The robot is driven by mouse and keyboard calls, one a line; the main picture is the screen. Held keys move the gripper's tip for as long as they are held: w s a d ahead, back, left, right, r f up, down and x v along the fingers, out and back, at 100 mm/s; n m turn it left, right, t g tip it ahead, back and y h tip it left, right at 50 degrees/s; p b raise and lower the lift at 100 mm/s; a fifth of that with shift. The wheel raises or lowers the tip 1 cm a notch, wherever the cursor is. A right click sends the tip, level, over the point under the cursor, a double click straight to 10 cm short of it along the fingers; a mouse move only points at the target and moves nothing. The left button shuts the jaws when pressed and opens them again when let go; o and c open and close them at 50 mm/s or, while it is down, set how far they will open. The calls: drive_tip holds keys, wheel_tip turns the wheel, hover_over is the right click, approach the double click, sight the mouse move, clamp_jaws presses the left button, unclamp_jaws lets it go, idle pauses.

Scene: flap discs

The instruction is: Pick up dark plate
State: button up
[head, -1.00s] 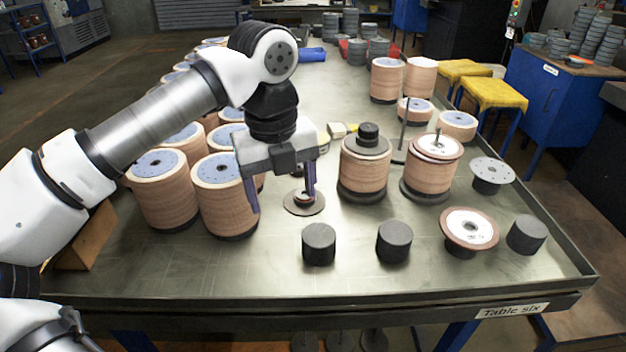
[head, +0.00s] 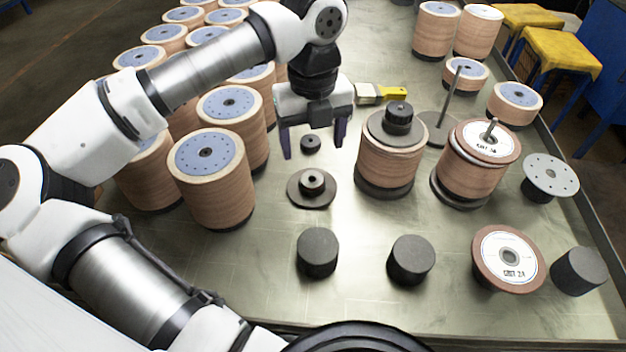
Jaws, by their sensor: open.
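A dark round plate (head: 299,195) with a small black hub (head: 312,182) on its middle lies flat on the metal table. Another dark plate (head: 378,132) with a black stepped knob (head: 398,118) lies on top of a stack of tan discs to the right; I cannot tell which one the task means. My gripper (head: 313,149) points down with its two dark fingers apart and nothing between them that I can see held. It shows above and behind the plate on the table. A small black knob (head: 311,144) shows between the fingertips, seemingly on the table beyond.
Tall disc stacks (head: 212,190) crowd the left. Two black cylinders (head: 318,253) (head: 410,261) stand in front. A brown-rimmed disc (head: 484,262) and a grey holed plate (head: 551,172) are at right. The table is clear around the plate.

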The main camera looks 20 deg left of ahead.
sight(312, 173)
wheel_tip(312, 173, down, 3)
drive_tip(key=shift+f, duration=0.1)
drive_tip(key=f, duration=0.1)
drive_tip(key=f+p, duration=0.1)
drive_tip(key=f, duration=0.2)
drive_tip(key=shift+s+p, duration=0.25)
drive_tip(key=shift+p, duration=0.15)
drive_tip(key=shift+f, duration=0.55)
drive_tip(key=c, duration=1.4)
